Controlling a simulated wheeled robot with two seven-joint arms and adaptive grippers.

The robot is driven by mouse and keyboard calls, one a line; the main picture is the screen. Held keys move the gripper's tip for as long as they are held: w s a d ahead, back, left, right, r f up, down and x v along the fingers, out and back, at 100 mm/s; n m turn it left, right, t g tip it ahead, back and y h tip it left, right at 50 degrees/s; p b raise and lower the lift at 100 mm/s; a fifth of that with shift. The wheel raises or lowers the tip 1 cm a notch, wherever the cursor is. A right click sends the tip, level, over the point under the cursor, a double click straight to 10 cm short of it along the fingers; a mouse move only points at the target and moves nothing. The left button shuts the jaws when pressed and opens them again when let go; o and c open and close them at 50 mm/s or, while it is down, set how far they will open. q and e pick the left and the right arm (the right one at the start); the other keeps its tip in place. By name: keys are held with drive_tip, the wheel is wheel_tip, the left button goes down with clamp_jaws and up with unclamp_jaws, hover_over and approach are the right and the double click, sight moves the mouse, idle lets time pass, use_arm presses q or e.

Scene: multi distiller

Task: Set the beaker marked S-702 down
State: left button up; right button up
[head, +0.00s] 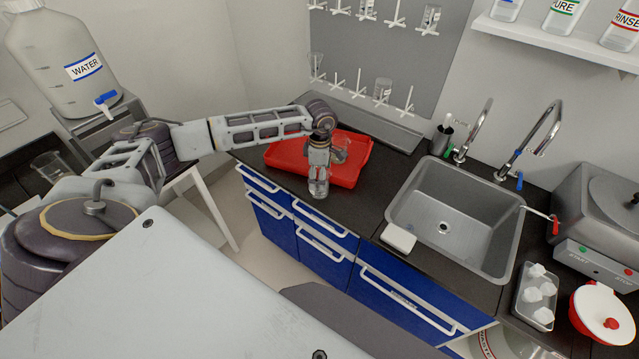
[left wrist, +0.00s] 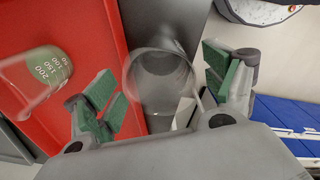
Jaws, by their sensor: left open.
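My left gripper (head: 318,166) is over the front edge of the red tray (head: 284,154), pointing down. In the left wrist view its green-padded fingers (left wrist: 162,80) are spread, one on each side of a clear beaker (left wrist: 165,92). This beaker also shows just below the gripper in the head view (head: 318,187). It looks upright by the tray's front edge; I cannot tell exactly what it rests on. A second beaker (left wrist: 47,72), with white graduations and greenish contents, is in the red tray. No S-702 mark is readable. My right gripper is not in view.
The sink (head: 445,225) lies right of the tray, with a white pad (head: 398,237) at its near left corner. A dark counter strip (head: 385,185) between tray and sink is clear. A pegboard (head: 385,50) with glassware stands behind. A water carboy (head: 65,65) is at left.

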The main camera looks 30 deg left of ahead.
use_arm(q)
drive_tip(key=shift+f, duration=0.7)
drive_tip(key=c, duration=1.2)
wheel_tip(320, 180, up, 10)
drive_tip(key=b, duration=0.1)
drive_tip(key=shift+b, duration=0.4)
